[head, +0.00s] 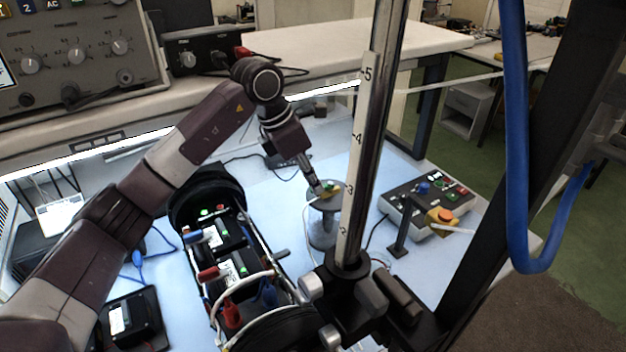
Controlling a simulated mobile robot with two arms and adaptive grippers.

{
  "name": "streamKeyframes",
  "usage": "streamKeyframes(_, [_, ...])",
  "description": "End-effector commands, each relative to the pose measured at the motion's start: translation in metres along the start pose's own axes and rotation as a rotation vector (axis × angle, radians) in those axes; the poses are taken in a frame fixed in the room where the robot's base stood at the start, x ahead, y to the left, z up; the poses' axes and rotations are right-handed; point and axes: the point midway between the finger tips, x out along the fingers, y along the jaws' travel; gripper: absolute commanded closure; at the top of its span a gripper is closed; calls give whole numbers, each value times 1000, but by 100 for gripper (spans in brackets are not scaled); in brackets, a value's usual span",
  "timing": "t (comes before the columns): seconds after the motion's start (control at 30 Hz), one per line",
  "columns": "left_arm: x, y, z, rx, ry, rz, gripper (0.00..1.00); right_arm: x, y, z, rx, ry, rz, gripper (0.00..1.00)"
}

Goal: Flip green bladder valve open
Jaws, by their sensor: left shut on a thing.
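My left gripper (317,186) reaches down from the upper left to the top of a small cylindrical stand (322,232) on the light blue bench. My right gripper is not in view.
An open cylinder frame with batteries and wires (232,268) lies left of the stand. A control box (430,203) with coloured buttons sits to the right. A metal column with a numbered scale (357,150) rises in front, and a blue hose (516,130) hangs at right.

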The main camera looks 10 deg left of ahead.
Motion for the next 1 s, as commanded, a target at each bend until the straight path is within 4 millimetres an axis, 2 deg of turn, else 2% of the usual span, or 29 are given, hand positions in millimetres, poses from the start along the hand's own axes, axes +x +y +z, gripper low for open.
streamKeyframes(0.33, [1, -5, 0, -139, -2, 62, 100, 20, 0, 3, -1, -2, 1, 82])
streamKeyframes(0.73, [0, -7, 1, -173, -2, 72, 100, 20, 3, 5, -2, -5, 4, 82])
streamKeyframes(0.77, [0, -7, 1, -173, -2, 72, 87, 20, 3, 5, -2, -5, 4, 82])
streamKeyframes(0.9, [0, -7, 1, -172, -2, 72, 72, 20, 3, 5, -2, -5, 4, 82])
streamKeyframes(1.0, [0, -7, 1, -172, -1, 71, 72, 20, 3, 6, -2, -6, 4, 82])
